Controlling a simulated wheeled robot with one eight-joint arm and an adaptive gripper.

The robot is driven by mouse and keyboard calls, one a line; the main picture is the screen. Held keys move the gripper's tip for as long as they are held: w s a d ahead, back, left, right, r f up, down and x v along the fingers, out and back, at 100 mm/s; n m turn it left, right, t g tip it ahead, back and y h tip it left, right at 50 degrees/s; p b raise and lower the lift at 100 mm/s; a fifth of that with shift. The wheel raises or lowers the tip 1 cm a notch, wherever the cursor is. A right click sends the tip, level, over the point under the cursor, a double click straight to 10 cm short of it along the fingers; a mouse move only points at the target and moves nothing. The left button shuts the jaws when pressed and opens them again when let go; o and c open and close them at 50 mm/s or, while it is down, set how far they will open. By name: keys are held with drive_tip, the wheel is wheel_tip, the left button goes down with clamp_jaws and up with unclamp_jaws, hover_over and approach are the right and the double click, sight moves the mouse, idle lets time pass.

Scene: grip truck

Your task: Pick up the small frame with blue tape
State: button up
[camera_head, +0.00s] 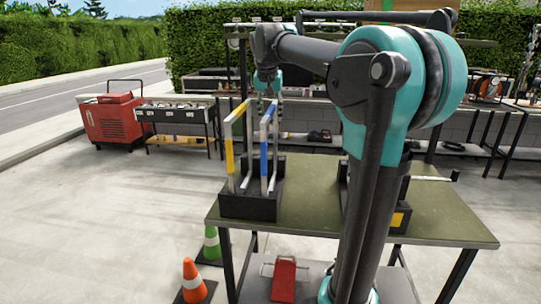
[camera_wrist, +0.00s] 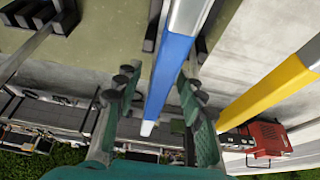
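The frame with blue tape (camera_head: 264,150) stands upright in a black holder (camera_head: 250,207) on the table. Its blue-taped bar also shows in the wrist view (camera_wrist: 172,68), running between my gripper's fingers. A frame with yellow tape (camera_head: 229,153) stands to its left in the same holder, and its bar crosses the right of the wrist view (camera_wrist: 270,92). My gripper (camera_wrist: 157,85) is open, with one finger on each side of the blue bar and visible gaps beside it. In the head view my gripper (camera_head: 268,88) is at the top of the blue frame, partly hidden by my arm.
The green-topped table (camera_head: 440,218) holds another black holder (camera_head: 398,218) at right, partly behind my arm. Orange (camera_head: 194,280) and green (camera_head: 211,242) cones stand on the floor at left. A red tool lies on the lower shelf (camera_head: 284,280). A red machine (camera_head: 112,120) stands farther back.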

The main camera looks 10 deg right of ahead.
drive_tip(key=shift+c, duration=0.4)
clamp_jaws()
